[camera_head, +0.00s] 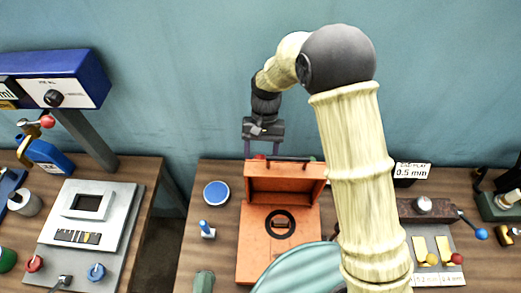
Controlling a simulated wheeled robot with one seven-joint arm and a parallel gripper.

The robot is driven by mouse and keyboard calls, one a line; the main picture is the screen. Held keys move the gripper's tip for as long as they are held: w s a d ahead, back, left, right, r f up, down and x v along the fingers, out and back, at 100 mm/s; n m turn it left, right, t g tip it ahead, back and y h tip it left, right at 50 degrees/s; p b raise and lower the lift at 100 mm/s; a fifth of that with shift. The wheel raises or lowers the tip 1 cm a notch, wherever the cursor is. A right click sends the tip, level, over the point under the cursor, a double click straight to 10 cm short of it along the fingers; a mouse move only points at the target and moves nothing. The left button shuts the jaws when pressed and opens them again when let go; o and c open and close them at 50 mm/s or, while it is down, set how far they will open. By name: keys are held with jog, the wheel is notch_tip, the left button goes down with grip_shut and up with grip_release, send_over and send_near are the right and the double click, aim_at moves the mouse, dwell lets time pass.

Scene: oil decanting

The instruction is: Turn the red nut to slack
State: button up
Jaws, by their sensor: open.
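I cannot tell for sure which red part is the red nut. A small red piece (259,157) shows just above the raised lid of the orange box (255,240), mostly hidden behind that lid. My gripper (262,155) points down at the back of this box, with its fingers apart on either side of the red piece. No gap or contact between fingers and red piece can be made out. Other red parts are a ball (47,121) on the left stand and a red knob (34,264) on the grey panel at left.
My arm hides part of the right table. A blue round lid (216,193) and a small blue-handled part (207,229) lie left of the box. A display sign (412,171) and a lever with a blue ball (481,233) stand at right. A gap separates the two tables.

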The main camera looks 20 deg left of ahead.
jog(key=shift+c, duration=0.5)
jog(key=c, duration=0.9)
jog(key=shift+f+y+b, duration=0.1)
jog(key=shift+y+b, duration=0.25)
jog(key=shift+y, duration=0.05)
jog(key=y+b, duration=0.1)
jog(key=n+g+y+b, duration=0.1)
jog(key=y+b, duration=0.1)
jog(key=g+y+b, duration=0.1)
jog(key=y+b, duration=0.1)
jog(key=shift+w+d+f+n, duration=0.2)
jog(key=shift+d+f+n, duration=0.1)
jog(key=shift+d, duration=0.1)
jog(key=shift+d+f+n+g+y+b, duration=0.1)
jog(key=shift+n+g+y+b, duration=0.6)
jog(key=shift+y+b, duration=0.6)
jog(key=shift+d+f+n+g+y+b, duration=0.1)
jog(key=shift+n+g+y+b, duration=0.3)
jog(key=shift+g+y+b, duration=0.7)
jog(key=shift+r+y, duration=0.1)
jog(key=shift+y, duration=0.2)
